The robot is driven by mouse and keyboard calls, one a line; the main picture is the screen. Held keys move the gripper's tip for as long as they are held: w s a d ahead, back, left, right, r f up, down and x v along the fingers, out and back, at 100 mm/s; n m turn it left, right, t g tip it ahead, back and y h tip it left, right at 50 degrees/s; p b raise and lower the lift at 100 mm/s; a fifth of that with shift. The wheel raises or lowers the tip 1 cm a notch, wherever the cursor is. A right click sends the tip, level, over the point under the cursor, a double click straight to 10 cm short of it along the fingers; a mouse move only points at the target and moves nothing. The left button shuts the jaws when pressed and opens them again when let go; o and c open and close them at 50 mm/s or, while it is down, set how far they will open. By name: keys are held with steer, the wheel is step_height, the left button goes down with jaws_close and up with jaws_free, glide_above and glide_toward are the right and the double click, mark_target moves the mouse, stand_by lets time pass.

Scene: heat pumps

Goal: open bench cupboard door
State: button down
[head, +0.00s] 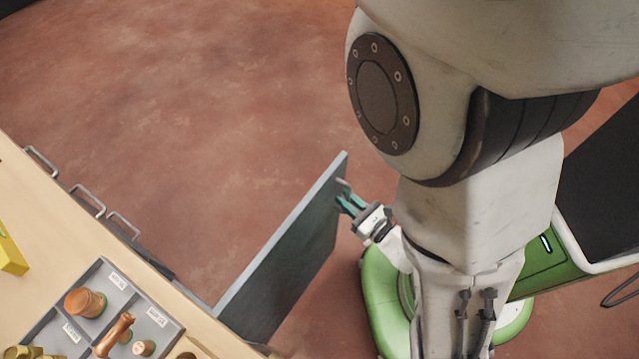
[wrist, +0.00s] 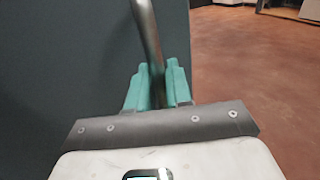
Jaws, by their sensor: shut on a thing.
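The bench cupboard door (head: 290,262) is a grey panel that stands swung out from the front of the bench (head: 50,215), at a wide angle to it. In the wrist view the door (wrist: 65,60) fills the left side. My gripper (head: 349,203) is at the door's outer edge. Its teal fingers (wrist: 158,85) are shut around the grey bar handle (wrist: 146,35), which runs up between them. The handle's top (head: 343,184) also shows in the head view. The inside of the cupboard is hidden below the bench top.
Drawer handles (head: 88,199) stick out from the bench front to the left of the door. A grey divided tray (head: 100,275) with brass and copper fittings sits on the bench top. The reddish floor (head: 210,100) beyond the door is clear. My green base is close to the door's right side.

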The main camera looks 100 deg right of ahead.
steer(key=s+a+m+g+h, duration=0.1)
steer(key=s+a+g, duration=0.1)
steer(key=a, duration=0.3)
steer(key=shift+s+m, duration=0.4)
steer(key=shift+s, duration=0.5)
steer(key=c, duration=1.2)
jaws_free()
steer(key=b+v, duration=0.1)
steer(key=v, duration=1)
steer(key=shift+w+b, duration=0.2)
steer(key=shift+b, duration=0.15)
steer(key=shift+f, duration=0.1)
